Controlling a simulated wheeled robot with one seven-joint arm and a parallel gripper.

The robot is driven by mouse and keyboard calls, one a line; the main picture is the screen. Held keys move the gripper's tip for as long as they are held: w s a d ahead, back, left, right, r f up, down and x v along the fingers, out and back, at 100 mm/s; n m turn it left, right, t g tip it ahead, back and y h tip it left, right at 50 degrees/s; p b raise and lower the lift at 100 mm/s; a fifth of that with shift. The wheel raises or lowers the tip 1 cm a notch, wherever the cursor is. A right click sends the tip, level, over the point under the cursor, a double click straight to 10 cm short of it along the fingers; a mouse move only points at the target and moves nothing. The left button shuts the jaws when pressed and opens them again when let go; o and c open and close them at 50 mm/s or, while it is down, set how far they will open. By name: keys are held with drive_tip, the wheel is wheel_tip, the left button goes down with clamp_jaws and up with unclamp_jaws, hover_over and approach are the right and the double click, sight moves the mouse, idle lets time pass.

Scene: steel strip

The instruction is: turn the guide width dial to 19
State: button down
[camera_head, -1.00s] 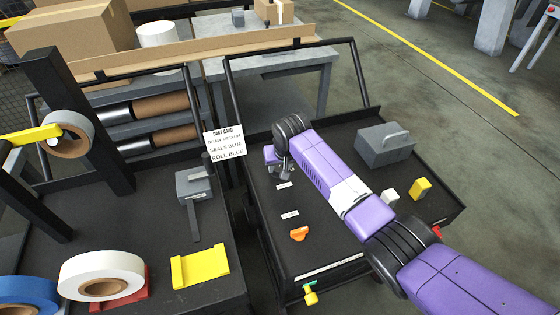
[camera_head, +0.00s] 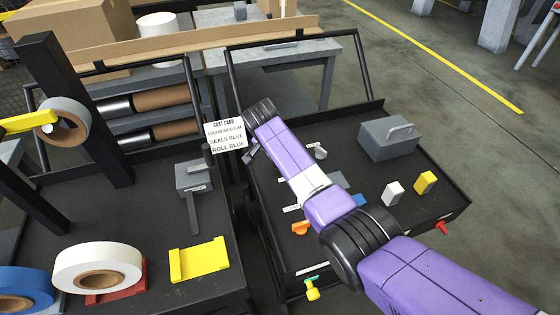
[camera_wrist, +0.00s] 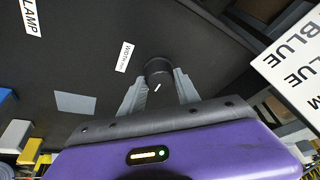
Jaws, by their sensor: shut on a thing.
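The guide width dial (camera_wrist: 158,67) is a round black knob with a white pointer line, seen in the wrist view on a black panel. A small white label (camera_wrist: 124,57) beside it reads WIDTH; I see no readable scale numbers. My gripper (camera_wrist: 160,80) is shut on the dial, with one grey finger on each side of it. In the head view my gripper (camera_head: 250,153) is at the left edge of the right-hand black cart (camera_head: 400,222), partly behind my purple arm. The dial cannot be made out there.
A cart card (camera_head: 226,138) stands left of my wrist. On the cart are a grey box with a handle (camera_head: 388,140), a white block (camera_head: 393,193), a yellow block (camera_head: 425,182), an orange knob (camera_head: 301,228) and a small grey knob (camera_head: 320,153). Tape rolls (camera_head: 97,268) lie at left.

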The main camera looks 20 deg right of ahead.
drive_tip(key=shift+w+r, duration=0.1)
idle(0.5)
drive_tip(key=c, duration=0.9)
unclamp_jaws()
drive_tip(key=shift+v, duration=3.85)
